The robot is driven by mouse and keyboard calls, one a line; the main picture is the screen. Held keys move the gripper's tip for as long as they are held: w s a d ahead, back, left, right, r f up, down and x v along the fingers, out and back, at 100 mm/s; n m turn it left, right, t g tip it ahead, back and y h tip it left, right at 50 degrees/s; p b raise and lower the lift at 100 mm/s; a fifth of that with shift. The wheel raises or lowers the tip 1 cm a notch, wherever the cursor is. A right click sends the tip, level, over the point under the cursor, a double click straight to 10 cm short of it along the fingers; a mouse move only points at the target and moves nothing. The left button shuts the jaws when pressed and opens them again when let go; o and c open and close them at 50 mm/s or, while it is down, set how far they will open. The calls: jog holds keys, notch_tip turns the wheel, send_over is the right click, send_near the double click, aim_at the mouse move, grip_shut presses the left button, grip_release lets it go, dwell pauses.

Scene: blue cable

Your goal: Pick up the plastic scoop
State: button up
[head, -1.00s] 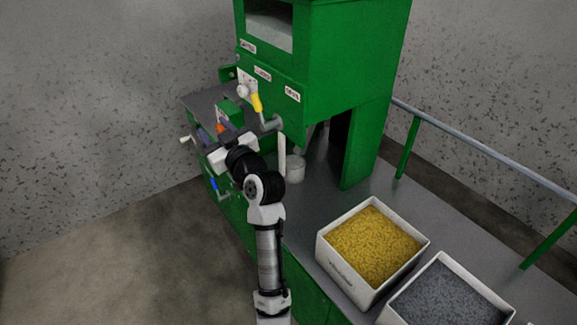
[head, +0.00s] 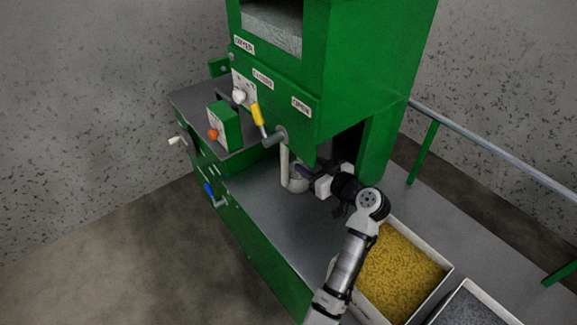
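A pale cup-shaped thing with a tall upright strip (head: 285,168) stands on the grey worktop under the front of the green machine; it may be the plastic scoop, but I cannot tell for sure. My gripper (head: 303,173) is right beside it, on its right, and covers part of the cup. The fingers are small and dark here. Whether they touch the cup, and whether they are open or shut, I cannot make out.
The green machine (head: 365,65) overhangs my gripper. A yellow-handled lever (head: 256,112) and a grey spout (head: 275,137) jut from its front. A box of yellow granules (head: 400,275) and a box of grey granules (head: 470,308) stand at the lower right. The worktop (head: 255,205) to the left is clear.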

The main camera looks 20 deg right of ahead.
jog(key=x, duration=1.3)
jog(key=shift+w+a+r, duration=0.2)
jog(key=shift+w, duration=0.1)
jog(key=shift+c, duration=0.3)
grip_shut()
